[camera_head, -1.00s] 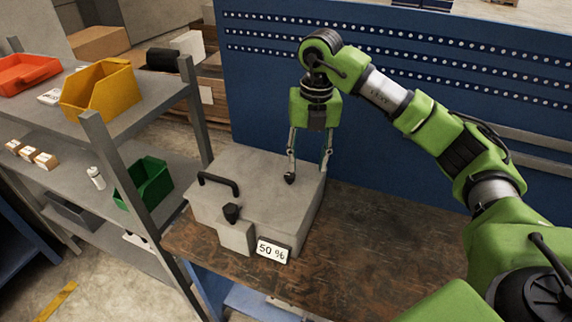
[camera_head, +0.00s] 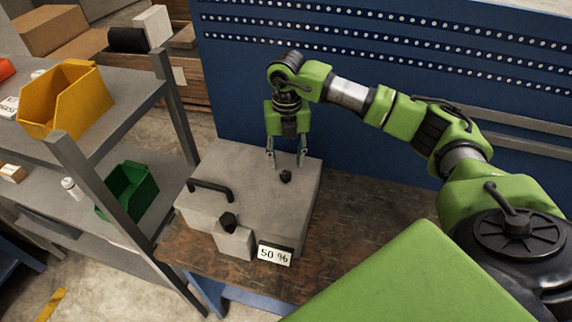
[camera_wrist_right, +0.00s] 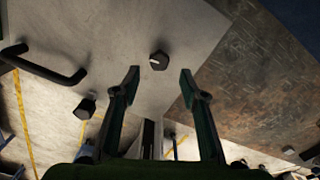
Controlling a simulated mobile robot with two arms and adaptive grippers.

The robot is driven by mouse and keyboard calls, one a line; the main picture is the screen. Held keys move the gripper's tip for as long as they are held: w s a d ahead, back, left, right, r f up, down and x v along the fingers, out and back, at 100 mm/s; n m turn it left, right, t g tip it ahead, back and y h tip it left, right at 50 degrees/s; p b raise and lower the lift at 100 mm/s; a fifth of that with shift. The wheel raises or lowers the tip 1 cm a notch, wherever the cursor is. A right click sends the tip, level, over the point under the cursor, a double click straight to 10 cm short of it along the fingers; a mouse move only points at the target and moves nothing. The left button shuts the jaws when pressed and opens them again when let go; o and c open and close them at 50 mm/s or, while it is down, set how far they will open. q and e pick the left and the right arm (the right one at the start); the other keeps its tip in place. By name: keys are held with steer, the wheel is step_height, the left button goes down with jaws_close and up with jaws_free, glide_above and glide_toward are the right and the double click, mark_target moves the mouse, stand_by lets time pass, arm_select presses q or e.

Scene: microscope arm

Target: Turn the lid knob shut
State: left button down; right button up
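A grey box (camera_head: 235,165) has a small black knob (camera_head: 286,176) on its flat top, which I take as the lid knob. In the right wrist view the knob (camera_wrist_right: 158,60) is dark and faceted with a short white mark. My right gripper (camera_head: 286,161) points down over the box top. Its fingers are apart, and nothing is between them. In the wrist view the gripper (camera_wrist_right: 160,74) has the knob just beyond its fingertips, roughly centred, not visibly touching. My left gripper is not in view.
A black handle (camera_head: 211,187) stands on the box top, left of the knob. A second black knob (camera_head: 229,220) sits on a low front block, beside a "50 %" sign (camera_head: 275,254). The brown bench (camera_head: 355,225) is clear to the right. A blue panel (camera_head: 380,110) stands behind.

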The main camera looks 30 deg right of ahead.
mark_target(286, 174)
step_height(286, 174, down, 5)
steer(key=shift+w+r+p, duration=0.1)
steer(key=shift+p, duration=0.6)
steer(key=shift+f, duration=0.25)
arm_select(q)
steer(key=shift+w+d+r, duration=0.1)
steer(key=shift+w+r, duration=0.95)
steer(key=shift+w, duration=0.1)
arm_select(e)
steer(key=c, duration=1.1)
